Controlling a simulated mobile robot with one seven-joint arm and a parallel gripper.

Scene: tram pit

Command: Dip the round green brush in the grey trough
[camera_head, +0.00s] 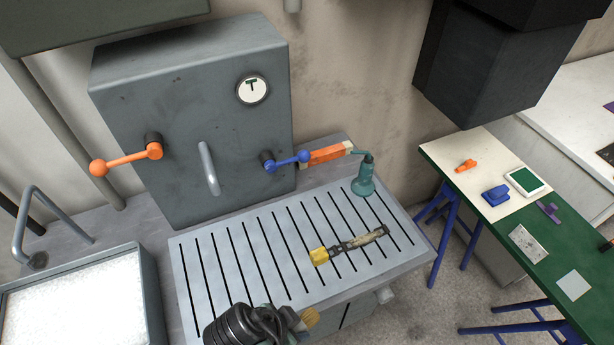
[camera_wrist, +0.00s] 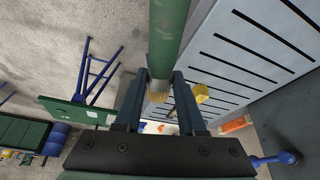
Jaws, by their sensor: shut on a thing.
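The round green brush shows in the wrist view, with its thick green handle (camera_wrist: 170,35) and tan bristles (camera_wrist: 158,112). My gripper (camera_wrist: 162,80) is shut on it near the bristle end. In the head view my gripper (camera_head: 278,325) is at the bottom middle, over the front of the slatted bench, and the tan bristles (camera_head: 309,318) stick out to its right; the handle is mostly hidden. The grey trough (camera_head: 149,292) is at the lower left, filled with white, foam-like stuff and cut off by the picture edge. The brush is apart from it, to its right.
On the slatted bench (camera_head: 205,275) lie a yellow-ended tool (camera_head: 345,244) and a teal oil can (camera_head: 364,178). A grey cabinet (camera_head: 200,100) with orange (camera_head: 128,158) and blue levers (camera_head: 288,161) stands behind. A green table (camera_head: 535,225) with small items is at right.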

